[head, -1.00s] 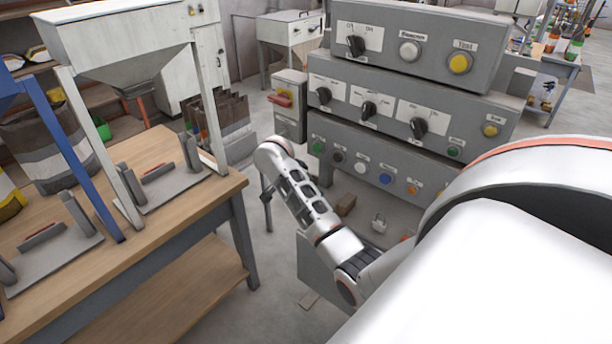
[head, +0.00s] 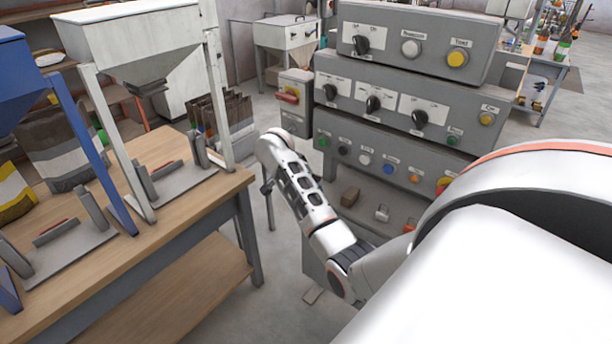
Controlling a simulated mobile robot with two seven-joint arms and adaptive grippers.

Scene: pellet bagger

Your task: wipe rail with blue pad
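I see no blue pad. No part is clearly marked as the rail. Two flat grey bench devices, each with a low bar and upright plates, sit on the wooden bench: a near one (head: 92,249) at the far left and a far one (head: 183,184) under the white hopper. One white arm of mine comes in from the right and reaches to the gap between bench and control panels. A small dark part at its far end (head: 267,187) may be my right gripper; its fingers are hidden and its state is unclear. My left gripper is out of view.
Grey stacked control panels (head: 395,96) with knobs and buttons stand behind my arm. The wooden bench (head: 190,222) fills the left, with a white hopper (head: 130,40) and a blue frame (head: 88,150) above it. Bags (head: 225,120) stand behind. Floor shows between bench and panels.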

